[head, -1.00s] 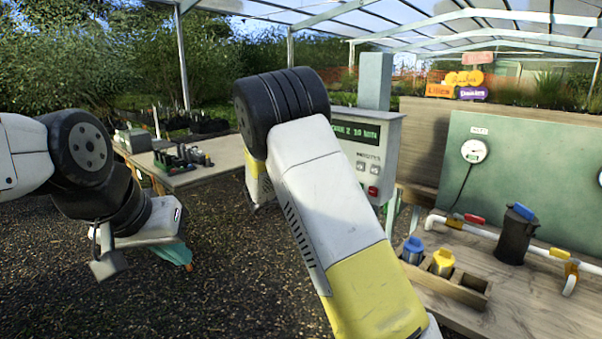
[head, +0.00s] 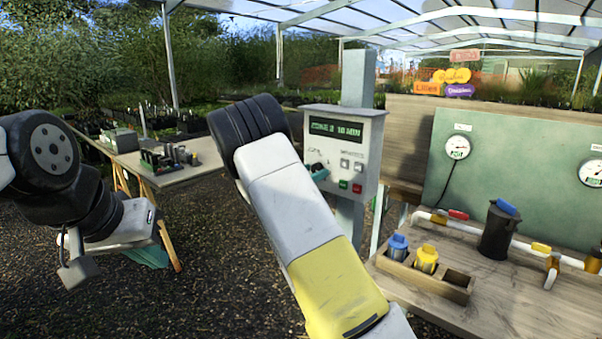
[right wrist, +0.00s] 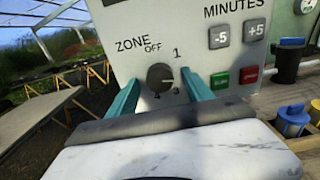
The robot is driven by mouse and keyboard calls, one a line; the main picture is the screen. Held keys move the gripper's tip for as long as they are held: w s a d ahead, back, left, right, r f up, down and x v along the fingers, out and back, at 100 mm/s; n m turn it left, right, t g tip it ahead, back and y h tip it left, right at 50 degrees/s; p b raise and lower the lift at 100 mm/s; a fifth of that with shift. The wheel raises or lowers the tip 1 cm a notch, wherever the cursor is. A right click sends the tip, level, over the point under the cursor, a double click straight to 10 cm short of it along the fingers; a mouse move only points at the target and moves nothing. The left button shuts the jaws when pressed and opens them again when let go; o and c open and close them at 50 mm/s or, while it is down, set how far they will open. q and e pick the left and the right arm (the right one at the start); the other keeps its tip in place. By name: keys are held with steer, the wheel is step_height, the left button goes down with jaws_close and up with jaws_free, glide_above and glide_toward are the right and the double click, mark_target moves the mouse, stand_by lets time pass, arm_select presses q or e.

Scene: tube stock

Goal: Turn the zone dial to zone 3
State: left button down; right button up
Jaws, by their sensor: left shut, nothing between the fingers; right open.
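The zone dial (right wrist: 160,77) is a dark round knob on the grey control box (head: 369,130). Labels OFF, 1, 3 and 4 show around it; the 2 is hidden. Its exact pointing is hard to tell. The green display (head: 336,130) appears to read zone 2, 10 min. My right gripper (right wrist: 160,82) is open, its teal fingers on either side of the dial near the panel; contact cannot be told. In the head view its teal tip (head: 319,172) shows against the panel. My left gripper (head: 150,256) is shut and empty, low at the left, far from the box.
Minutes buttons (right wrist: 237,35) and green (right wrist: 219,82) and red (right wrist: 249,75) buttons are right of the dial. A bench (head: 500,290) with blue and yellow capped bottles, a dark canister (head: 497,232) and pipes stands right. A table (head: 185,172) stands back left.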

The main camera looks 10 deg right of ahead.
jaws_close()
steer(key=shift+m, duration=0.3)
steer(key=m, duration=0.9)
steer(key=shift+a, duration=0.1)
stand_by(0.5)
jaws_free()
